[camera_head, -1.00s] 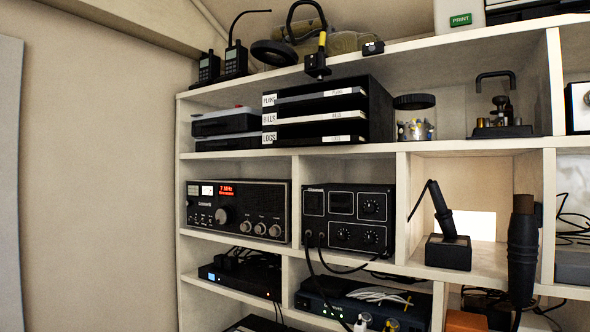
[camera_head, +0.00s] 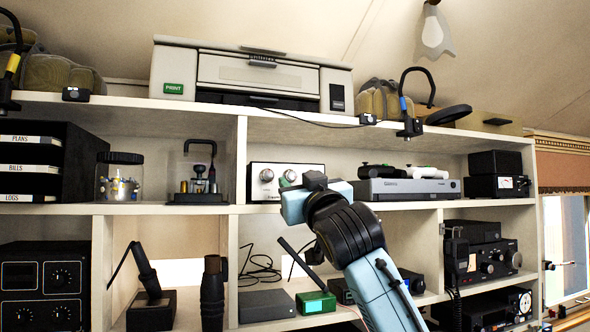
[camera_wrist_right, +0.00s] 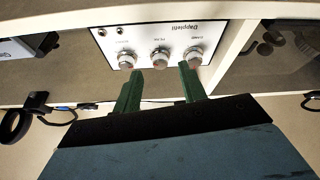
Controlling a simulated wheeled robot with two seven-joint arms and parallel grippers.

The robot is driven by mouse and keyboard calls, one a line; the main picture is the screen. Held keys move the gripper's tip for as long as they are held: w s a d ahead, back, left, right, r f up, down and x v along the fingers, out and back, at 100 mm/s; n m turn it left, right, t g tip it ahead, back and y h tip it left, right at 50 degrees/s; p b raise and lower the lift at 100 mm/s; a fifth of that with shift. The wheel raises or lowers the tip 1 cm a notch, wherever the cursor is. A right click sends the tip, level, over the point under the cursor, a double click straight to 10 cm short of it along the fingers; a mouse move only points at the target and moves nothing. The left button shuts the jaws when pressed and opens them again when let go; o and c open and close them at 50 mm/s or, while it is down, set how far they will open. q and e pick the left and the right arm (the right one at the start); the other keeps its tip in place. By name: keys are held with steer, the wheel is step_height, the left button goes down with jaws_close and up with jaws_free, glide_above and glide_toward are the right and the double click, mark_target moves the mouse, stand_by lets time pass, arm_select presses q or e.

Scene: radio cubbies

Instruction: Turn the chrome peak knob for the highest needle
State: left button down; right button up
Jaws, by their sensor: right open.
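A white-faced box (camera_head: 257,190) with chrome knobs stands in an upper cubby in the head view. The middle knob (camera_head: 290,175) shows just above my right gripper (camera_head: 291,204), which hides part of the front. In the right wrist view, upside down, the panel (camera_wrist_right: 180,35) carries three chrome knobs in a row. The middle knob (camera_wrist_right: 160,57), whose small label seems to read PEAK, lies between and beyond my right gripper's green fingers (camera_wrist_right: 161,80). The fingers are apart and hold nothing. A black unit with a white meter face (camera_head: 505,182) stands further right; its needle is too small to read.
A shelf board (camera_head: 215,210) runs below the box, with an upright divider (camera_head: 241,160) to its left. A morse key (camera_head: 201,186) stands left of that divider. A grey case (camera_head: 408,190) lies to the right. A green box (camera_head: 315,302) sits on the shelf below.

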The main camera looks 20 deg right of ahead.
mark_target(291, 176)
steer(key=shift+p+x, duration=0.35)
steer(key=shift+x, duration=0.85)
steer(key=shift+c, duration=0.2)
jaws_close()
steer(key=shift+n+y, duration=0.9)
steer(key=shift+n, duration=0.9)
steer(key=shift+o, duration=0.2)
jaws_free()
steer(key=shift+s, duration=0.1)
